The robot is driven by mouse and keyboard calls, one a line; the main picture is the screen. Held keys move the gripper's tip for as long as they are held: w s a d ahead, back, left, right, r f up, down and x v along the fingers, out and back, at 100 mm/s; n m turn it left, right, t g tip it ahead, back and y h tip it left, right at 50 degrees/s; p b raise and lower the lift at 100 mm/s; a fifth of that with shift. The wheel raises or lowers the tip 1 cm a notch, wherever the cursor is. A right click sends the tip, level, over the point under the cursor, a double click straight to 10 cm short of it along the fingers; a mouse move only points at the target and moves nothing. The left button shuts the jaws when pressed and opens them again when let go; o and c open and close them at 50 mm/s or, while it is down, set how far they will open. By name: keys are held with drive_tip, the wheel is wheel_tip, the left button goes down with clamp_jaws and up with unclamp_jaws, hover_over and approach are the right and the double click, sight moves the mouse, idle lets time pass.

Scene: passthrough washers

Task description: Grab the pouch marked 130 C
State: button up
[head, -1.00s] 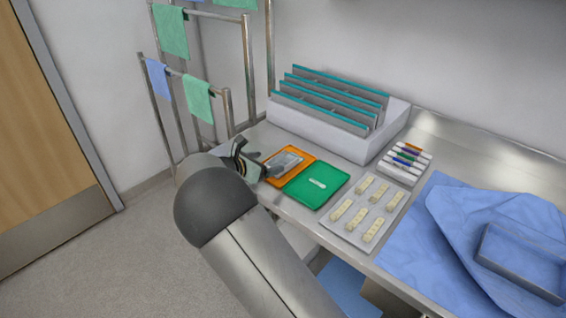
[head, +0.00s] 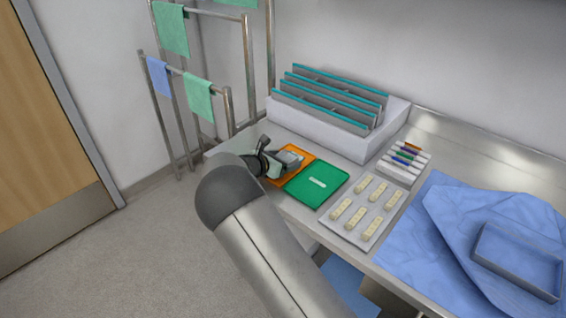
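A pale grey pouch-like item (head: 291,158) shows at the orange tray (head: 305,152). Any marking on it is too small to read. My gripper (head: 283,161) is over the orange tray, right at this item and partly covering it. I cannot tell whether the fingers are open or closed on it. Several grey pouch-like sheets with teal top edges (head: 330,93) stand in a white rack (head: 318,132) behind; no 130 C mark is legible on them.
A green tray (head: 325,178) with a small white strip lies right of the orange one. Beyond are a pale board (head: 352,234) with several cream pieces, a holder with coloured pens (head: 408,157), and blue drape (head: 430,240) with a blue tray (head: 520,258). A towel rail stands left.

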drive_tip(key=c, duration=0.8)
drive_tip(key=shift+r, duration=0.1)
